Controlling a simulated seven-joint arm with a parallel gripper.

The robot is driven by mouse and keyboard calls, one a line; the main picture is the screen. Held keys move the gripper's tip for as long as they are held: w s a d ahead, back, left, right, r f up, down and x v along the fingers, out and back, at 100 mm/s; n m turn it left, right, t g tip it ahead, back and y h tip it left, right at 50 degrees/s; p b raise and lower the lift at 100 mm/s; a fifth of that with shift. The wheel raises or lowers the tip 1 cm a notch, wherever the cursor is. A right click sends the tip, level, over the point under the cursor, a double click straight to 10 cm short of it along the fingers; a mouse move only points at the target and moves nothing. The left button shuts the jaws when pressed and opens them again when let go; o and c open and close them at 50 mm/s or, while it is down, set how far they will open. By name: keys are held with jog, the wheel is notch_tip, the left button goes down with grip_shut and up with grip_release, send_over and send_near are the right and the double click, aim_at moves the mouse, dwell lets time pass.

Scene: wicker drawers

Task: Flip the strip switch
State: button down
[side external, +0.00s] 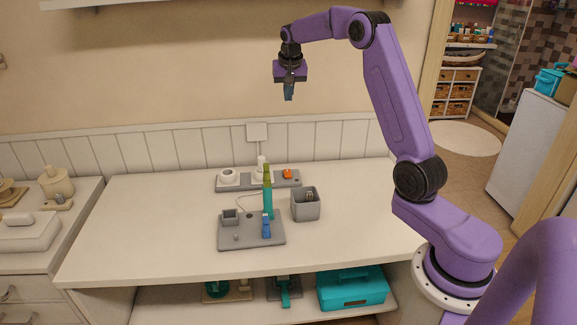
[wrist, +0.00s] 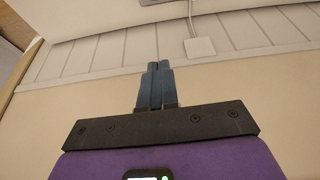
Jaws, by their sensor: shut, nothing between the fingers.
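A grey power strip (side external: 228,187) lies at the back of the white table in the side external view. An orange switch (side external: 288,174) sits near its right end. White plugs stand at its left end and middle. My gripper (side external: 288,97) is shut and empty, high above the table and well above the strip, pointing down. In the wrist view my gripper (wrist: 154,65) shows its two blue-grey fingers together. The strip and switch do not show in the wrist view. Which way the switch is set is too small to tell.
A grey stand (side external: 250,240) with a green and teal upright tool and a blue piece stands in front of the strip. A grey open box (side external: 305,207) is to its right. A white wall outlet (side external: 257,132) is behind. The table's left side is clear.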

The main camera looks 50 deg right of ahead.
send_near(288, 170)
jog(key=x, duration=0.4)
jog(key=shift+w+d+f, duration=0.15)
jog(key=shift+d+f, duration=0.05)
jog(key=shift+f, duration=0.05)
jog(key=shift+x, duration=1)
jog(key=shift+a, duration=0.1)
